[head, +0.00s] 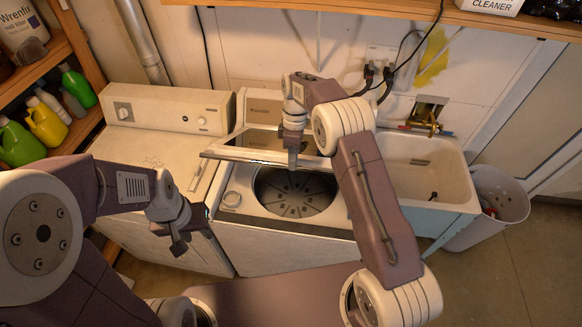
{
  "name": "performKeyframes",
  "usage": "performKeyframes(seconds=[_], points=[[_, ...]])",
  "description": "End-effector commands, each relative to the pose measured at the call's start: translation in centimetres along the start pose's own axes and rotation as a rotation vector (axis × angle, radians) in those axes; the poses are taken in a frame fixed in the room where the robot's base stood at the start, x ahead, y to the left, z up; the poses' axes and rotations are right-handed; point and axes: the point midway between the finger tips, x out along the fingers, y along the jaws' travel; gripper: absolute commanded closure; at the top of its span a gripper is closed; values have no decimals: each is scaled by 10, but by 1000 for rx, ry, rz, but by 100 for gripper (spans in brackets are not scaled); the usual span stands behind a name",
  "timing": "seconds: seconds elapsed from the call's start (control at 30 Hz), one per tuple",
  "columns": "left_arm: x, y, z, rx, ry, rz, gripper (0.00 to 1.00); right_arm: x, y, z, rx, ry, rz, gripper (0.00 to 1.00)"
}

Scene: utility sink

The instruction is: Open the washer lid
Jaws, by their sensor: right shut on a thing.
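The washer (285,240) stands in the middle of the head view, with its round drum (295,190) exposed. Its lid (240,153) is raised and tilted up behind the opening, its front edge running left to right. My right gripper (292,163) points down at the lid's edge and is shut on it; the arm hides the lid's right end. My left gripper (178,246) hangs low in front of the machine to the left, apart from the lid; its finger opening is not clear.
A second white machine (150,145) stands directly left of the washer. A utility sink (425,180) is to the right, with a grey bin (497,205) beyond it. Shelves with bottles (45,125) are at far left. A wooden shelf (400,12) overhangs the back.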

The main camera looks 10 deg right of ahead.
Motion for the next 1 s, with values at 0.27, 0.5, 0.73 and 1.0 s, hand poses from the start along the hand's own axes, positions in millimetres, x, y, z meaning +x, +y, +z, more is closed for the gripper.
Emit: performKeyframes(seconds=[0.27,0.5,0.73,1.0], points=[[-6,0,0,0,0,0,64,-7,11,1,2,2,23,100],[-5,0,0,0,0,0,64,-7,11,2,2,2,22,80],[-6,0,-1,0,0,0,64,-7,9,1,1,2,18,61],[-6,0,0,0,0,0,64,-7,9,0,1,3,19,61]])
